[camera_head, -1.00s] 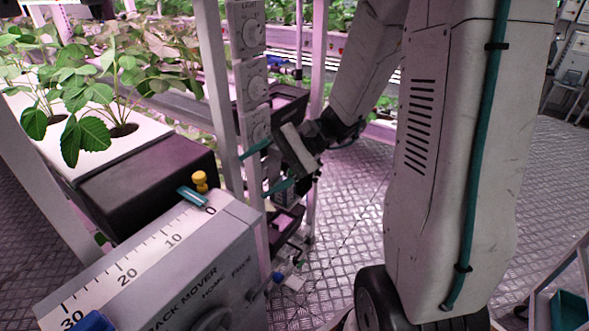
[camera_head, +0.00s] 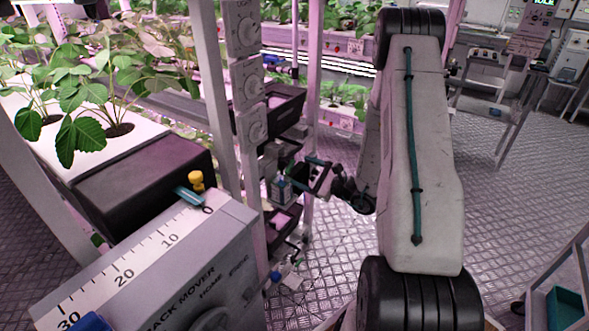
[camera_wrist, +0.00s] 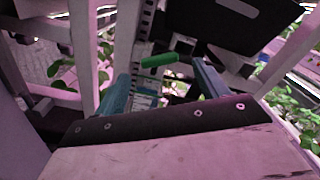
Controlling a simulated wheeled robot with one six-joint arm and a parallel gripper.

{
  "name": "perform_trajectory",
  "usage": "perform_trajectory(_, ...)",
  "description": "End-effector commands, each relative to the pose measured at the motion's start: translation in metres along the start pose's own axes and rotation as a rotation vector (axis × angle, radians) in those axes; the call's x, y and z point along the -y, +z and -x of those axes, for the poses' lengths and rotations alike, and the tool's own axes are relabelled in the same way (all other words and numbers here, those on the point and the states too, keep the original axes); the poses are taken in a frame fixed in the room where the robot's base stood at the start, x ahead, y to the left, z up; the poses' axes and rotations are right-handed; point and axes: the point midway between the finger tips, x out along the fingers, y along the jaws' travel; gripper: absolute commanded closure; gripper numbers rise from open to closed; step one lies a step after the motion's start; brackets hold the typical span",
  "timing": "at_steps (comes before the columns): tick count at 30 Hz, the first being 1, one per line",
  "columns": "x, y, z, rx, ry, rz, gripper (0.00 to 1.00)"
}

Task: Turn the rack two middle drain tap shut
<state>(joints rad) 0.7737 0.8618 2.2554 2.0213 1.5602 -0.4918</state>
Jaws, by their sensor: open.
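My gripper (camera_head: 300,177) is beside the rack post in the head view, at the height between two black trays. Its two fingers stand apart in the wrist view (camera_wrist: 160,74), with nothing clamped between them. A green bar-shaped handle (camera_wrist: 159,60), which looks like a tap lever, lies roughly crosswise in the wrist view, just beyond and between the fingertips. I cannot tell whether a finger touches it. A pale labelled part (camera_wrist: 146,100) shows below it between the fingers. In the head view the tap itself is too small and partly hidden to make out.
A black tray (camera_wrist: 230,25) hangs above the fingers in the wrist view. Dials (camera_head: 246,85) line the rack post. A rack mover box (camera_head: 165,265) with a scale stands at front left. A small blue-and-white fitting (camera_head: 291,279) sits lower down. Open floor (camera_head: 490,210) lies right.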

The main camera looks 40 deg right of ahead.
Motion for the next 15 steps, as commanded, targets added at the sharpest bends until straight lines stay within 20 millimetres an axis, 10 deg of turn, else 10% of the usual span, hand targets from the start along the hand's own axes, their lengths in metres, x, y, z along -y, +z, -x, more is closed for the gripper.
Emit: perform_trajectory(15,-0.001,0.001,-0.042,0.001,0.002,0.000,0.27)
